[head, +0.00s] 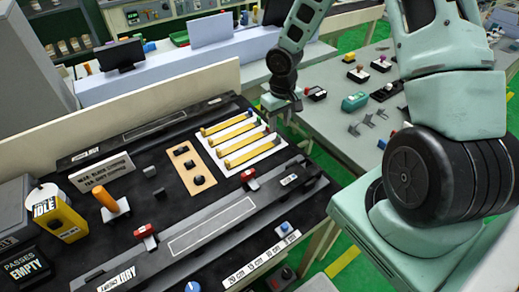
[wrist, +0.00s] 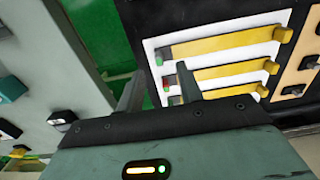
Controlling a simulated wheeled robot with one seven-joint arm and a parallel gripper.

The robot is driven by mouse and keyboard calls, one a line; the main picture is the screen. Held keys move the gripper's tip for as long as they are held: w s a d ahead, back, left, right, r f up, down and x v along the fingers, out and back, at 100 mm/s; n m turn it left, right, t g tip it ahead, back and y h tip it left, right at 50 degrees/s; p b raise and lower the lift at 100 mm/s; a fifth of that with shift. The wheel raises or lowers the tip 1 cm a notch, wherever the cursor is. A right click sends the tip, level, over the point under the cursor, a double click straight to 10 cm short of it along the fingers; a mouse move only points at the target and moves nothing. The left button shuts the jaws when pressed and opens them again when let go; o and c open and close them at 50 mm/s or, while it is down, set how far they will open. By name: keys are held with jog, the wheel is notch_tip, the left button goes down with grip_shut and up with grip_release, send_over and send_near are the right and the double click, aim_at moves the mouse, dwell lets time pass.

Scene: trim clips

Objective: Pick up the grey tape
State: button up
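I cannot pick out a grey tape with certainty in either view. My gripper (head: 280,112) hangs at the right edge of the black bench, beside the white board (head: 278,143) that holds several yellow strips (head: 240,143). In the wrist view its two fingers (wrist: 158,88) are apart with nothing between them. The yellow strips (wrist: 225,45) on the white board (wrist: 153,50) lie beyond the right finger. Small grey clip-like pieces (head: 368,120) and a teal block (head: 355,101) lie on the grey side table. The teal block also shows in the wrist view (wrist: 12,89).
A tan plate with black knobs (head: 195,170) lies left of the white board. Grey rails with red clamps (head: 145,233) cross the black bench. An orange-handled tool (head: 105,196) stands at left. Green floor (head: 318,160) shows between bench and side table (head: 330,120).

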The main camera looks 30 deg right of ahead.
aim_at(278, 136)
jog(key=shift+w+d+f+p, duration=0.1)
jog(key=shift+f+p, duration=0.25)
jog(key=shift+f, duration=1)
jog(key=shift+w+d+f+p, duration=0.1)
jog(key=shift+f+p, duration=0.2)
jog(key=shift+f, duration=1.05)
jog(key=shift+c, duration=0.3)
grip_shut()
